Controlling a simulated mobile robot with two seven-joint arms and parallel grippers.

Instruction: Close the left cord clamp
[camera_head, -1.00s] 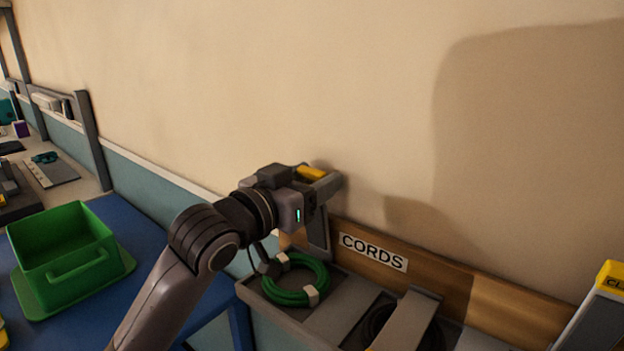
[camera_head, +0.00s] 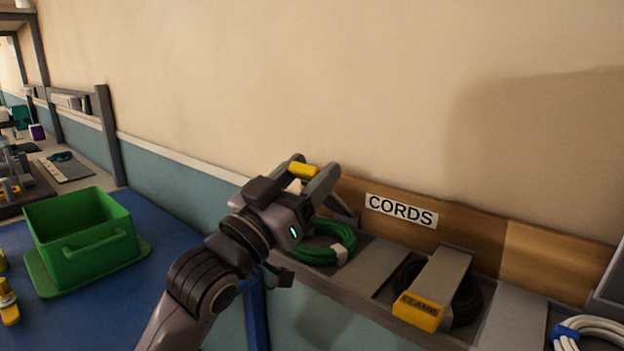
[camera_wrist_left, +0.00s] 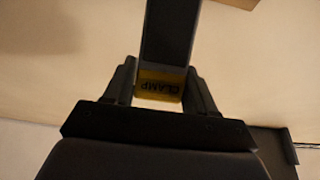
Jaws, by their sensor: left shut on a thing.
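My left gripper (camera_head: 311,172) is shut on the yellow end (camera_head: 303,171) of the left cord clamp, above the shelf at the left of the CORDS sign. In the left wrist view, the yellow end (camera_wrist_left: 160,86) reads CLAMP and sits between my two fingers. The clamp's grey bar (camera_wrist_left: 170,35) runs up from it. In the head view the bar (camera_head: 343,208) is mostly hidden behind my gripper. The clamp is raised and tilted, apart from the green cord coil (camera_head: 322,246) in the bay below. My right gripper is not in view.
A second clamp (camera_head: 436,287) lies down over a dark cord (camera_head: 467,303). White cord (camera_head: 590,329) lies at the far right. The CORDS sign (camera_head: 401,210) is on the wooden backboard. A green bin (camera_head: 80,237) stands on the blue table (camera_head: 165,275) at left.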

